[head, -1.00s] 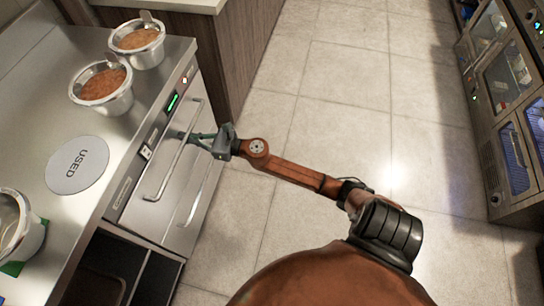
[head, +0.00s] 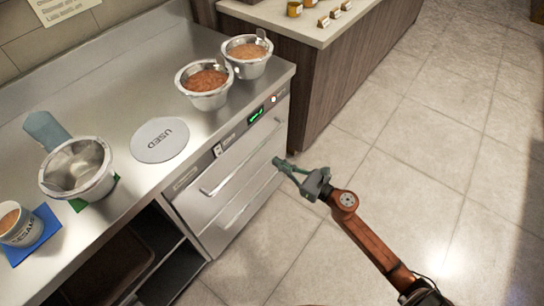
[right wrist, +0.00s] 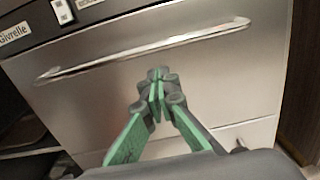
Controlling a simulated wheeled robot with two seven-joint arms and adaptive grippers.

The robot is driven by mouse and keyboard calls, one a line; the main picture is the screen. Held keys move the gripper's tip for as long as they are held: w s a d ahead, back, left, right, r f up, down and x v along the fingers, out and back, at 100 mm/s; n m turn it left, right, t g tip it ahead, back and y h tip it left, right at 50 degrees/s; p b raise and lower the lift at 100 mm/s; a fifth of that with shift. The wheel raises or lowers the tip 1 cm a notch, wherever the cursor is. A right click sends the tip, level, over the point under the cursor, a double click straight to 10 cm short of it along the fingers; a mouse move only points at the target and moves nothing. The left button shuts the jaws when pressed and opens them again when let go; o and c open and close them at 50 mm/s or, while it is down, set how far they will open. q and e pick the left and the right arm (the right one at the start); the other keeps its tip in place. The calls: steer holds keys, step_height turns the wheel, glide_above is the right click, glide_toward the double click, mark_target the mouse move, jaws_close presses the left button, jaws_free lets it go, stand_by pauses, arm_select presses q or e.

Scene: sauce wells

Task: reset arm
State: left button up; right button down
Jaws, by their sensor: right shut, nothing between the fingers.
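My right gripper (head: 281,164) is shut and empty in the head view, in front of the steel drawer unit (head: 212,215) below the counter. In the right wrist view its green fingers (right wrist: 157,78) meet at the tips, before the drawer front and just below the bar handle (right wrist: 150,50). I cannot tell from the picture how wide the gap to the drawer front is. My left gripper is not in view.
Open floor (head: 400,190) lies to the right.

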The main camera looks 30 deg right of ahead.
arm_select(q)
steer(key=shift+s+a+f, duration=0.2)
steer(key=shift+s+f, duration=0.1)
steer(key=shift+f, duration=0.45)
arm_select(e)
steer(key=shift+v, duration=1.7)
